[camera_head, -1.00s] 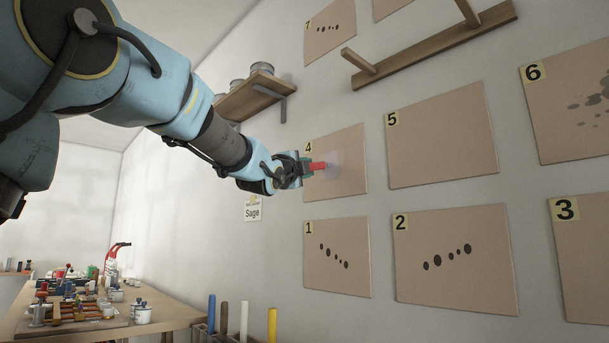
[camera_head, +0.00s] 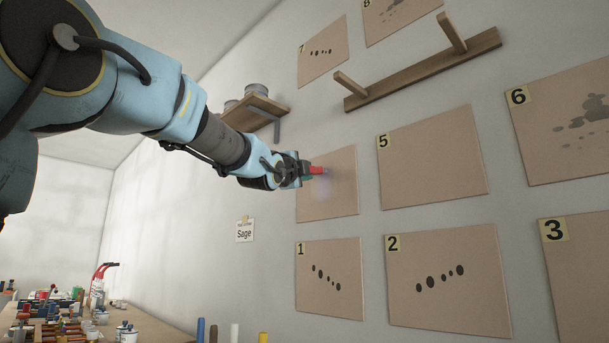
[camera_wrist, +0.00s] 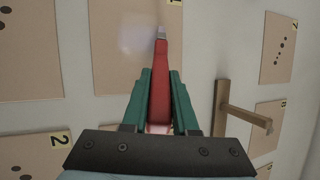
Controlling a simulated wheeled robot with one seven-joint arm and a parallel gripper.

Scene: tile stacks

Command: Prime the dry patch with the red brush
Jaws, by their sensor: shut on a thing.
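My gripper (camera_head: 308,172) is shut on a red brush (camera_head: 319,170) and holds it toward the wall. In the wrist view the red brush (camera_wrist: 160,75) sits between the green fingers, with its pale tip over a plain tan panel. That panel (camera_head: 335,200) shows in the head view above panel 1; its number label is hidden behind my gripper. A faint pale haze lies on it near the brush. I cannot tell whether the tip touches. Panel 5 (camera_head: 432,160) is plain too. Panels 1 (camera_head: 330,303), 2 (camera_head: 450,310) and 6 (camera_head: 565,150) carry dark spots.
A wooden rack (camera_head: 425,72) juts from the wall above panel 5. A small shelf (camera_head: 250,115) with tins is behind my arm. A bench (camera_head: 150,328) with jars and tools stands lower left. A "Sage" sign (camera_head: 244,231) hangs left of panel 1.

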